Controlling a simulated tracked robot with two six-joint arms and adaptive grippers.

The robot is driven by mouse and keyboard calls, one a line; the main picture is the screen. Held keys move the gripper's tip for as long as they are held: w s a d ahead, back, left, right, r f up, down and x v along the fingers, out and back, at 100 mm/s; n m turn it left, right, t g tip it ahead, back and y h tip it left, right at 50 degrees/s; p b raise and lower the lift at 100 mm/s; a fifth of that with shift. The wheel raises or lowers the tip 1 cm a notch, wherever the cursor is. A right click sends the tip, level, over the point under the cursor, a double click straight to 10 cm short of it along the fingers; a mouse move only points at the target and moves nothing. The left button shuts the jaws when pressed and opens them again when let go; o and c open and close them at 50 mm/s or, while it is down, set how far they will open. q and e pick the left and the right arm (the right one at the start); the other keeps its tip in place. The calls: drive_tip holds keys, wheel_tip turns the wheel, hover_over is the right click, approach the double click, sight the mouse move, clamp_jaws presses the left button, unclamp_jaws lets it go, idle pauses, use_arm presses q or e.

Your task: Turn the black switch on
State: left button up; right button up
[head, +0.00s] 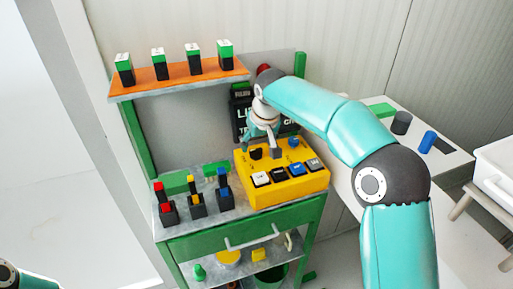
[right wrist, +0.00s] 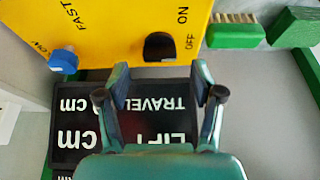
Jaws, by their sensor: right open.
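The yellow control box (head: 300,188) stands on the green cart's top. Its black switch (head: 256,154) is on the upper left of its top face. In the right wrist view the black switch (right wrist: 160,46) sits near the box edge, beside the printed OFF, with ON farther up. My right gripper (head: 261,147) is over the back of the box, close to the switch. In the right wrist view my right gripper (right wrist: 161,78) is open and empty, its fingertips apart on either side of the switch's line and short of it. My left gripper is not in view.
A blue knob (right wrist: 63,61) with FAST beside it is on the same box. Several push buttons (head: 279,174) line the box front. Red, yellow and blue-topped switches (head: 196,205) stand left. An orange shelf (head: 180,80) is above.

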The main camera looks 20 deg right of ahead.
sight(256, 149)
drive_tip(key=shift+x, duration=1.55)
drive_tip(key=c, duration=1.1)
drive_tip(key=shift+c, duration=0.2)
